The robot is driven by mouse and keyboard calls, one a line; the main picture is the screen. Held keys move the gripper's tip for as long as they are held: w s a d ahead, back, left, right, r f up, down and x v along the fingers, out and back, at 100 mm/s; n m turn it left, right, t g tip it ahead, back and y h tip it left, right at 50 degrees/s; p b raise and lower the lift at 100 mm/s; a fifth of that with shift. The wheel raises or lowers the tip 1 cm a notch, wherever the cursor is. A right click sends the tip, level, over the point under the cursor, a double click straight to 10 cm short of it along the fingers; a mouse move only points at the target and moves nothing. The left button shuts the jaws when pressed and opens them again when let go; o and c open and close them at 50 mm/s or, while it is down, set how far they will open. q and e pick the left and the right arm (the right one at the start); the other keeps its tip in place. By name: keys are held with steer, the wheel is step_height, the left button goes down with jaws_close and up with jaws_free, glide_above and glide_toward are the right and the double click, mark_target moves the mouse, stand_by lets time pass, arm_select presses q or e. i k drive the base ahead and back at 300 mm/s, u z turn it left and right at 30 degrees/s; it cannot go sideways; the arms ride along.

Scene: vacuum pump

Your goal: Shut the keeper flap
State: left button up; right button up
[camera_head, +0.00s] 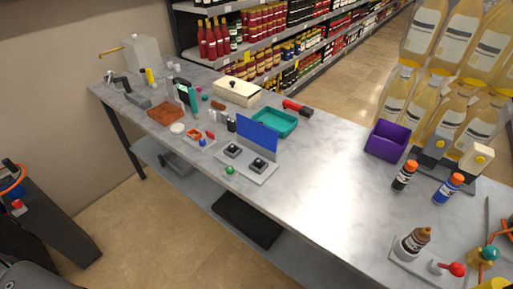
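A blue flat panel (257,137) stands upright along the back of a light grey base plate (262,177) on the bench. It looks like a raised flap, apart from the two black knobs on grey blocks, a left one (233,150) and a right one (256,165), in front of it. No label shows whether this panel is the keeper flap. I see neither of my grippers clearly. Dark parts with an orange ring (14,184) show at the left edge, with no fingertips I can make out.
A green ball (229,170) lies by the plate's front edge. A teal tray (275,121) stands behind the panel, and small items crowd the left. A purple bin (386,141), bottles and an amber-bottle stack (440,60) stand right. The bench middle right (330,185) is clear.

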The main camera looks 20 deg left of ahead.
mark_target(262, 136)
steer(key=u, duration=2.15)
steer(key=i, duration=1.6)
steer(key=z, duration=3.4)
